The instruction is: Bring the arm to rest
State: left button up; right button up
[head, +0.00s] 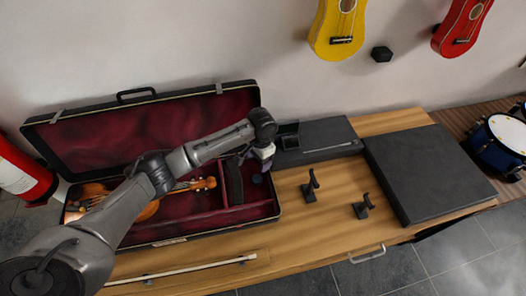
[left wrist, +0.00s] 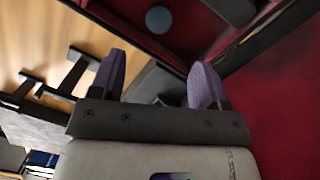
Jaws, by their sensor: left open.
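My left arm comes in from the left in the head view and reaches over the open violin case (head: 165,240). My left gripper (head: 264,156) is above the right end of the case, near its small compartments. In the left wrist view the two purple fingers of my left gripper (left wrist: 158,72) stand apart with nothing between them. The violin (head: 150,210) lies in the red-lined case, partly hidden by my arm. A small round dark disc (head: 257,178) lies in a right compartment; a round blue-grey disc (left wrist: 158,19) shows in the left wrist view. My right gripper is not in view.
A bow (head: 190,268) lies along the table's front. Right of the case are two small black stands (head: 310,186) (head: 362,206), a dark box (head: 325,138) and a large flat black case (head: 425,175). Ukuleles hang on the wall. Bare wood (head: 330,225) shows near the stands.

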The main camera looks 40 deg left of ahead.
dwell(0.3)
pick_arm(q)
jog(key=w+d+r+m+t+y, duration=0.1)
jog(key=w+d+r+m+t, duration=0.1)
jog(key=w+r+t, duration=0.3)
jog(key=d+r+m+t+y, duration=0.1)
jog(key=d+r+t, duration=0.1)
jog(key=r, duration=0.4)
jog(key=s+d+r+t+h, duration=0.1)
jog(key=s+d+r+t, duration=0.4)
jog(key=s+d+r, duration=0.1)
jog(key=s+f+n+g, duration=0.1)
jog(key=s+f+g, duration=0.1)
jog(key=s+f, duration=0.7)
jog(key=s+d+f+n+g+h, duration=0.1)
jog(key=s+f+g, duration=0.3)
jog(key=s, duration=0.8)
jog(key=s+f+n+g, duration=0.1)
jog(key=s+f, duration=0.7)
jog(key=s, duration=0.3)
notch_tip(320, 180, up, 29)
jog(key=p, duration=2.8)
jog(key=shift+w+f, duration=0.15)
jog(key=shift+w, duration=0.3)
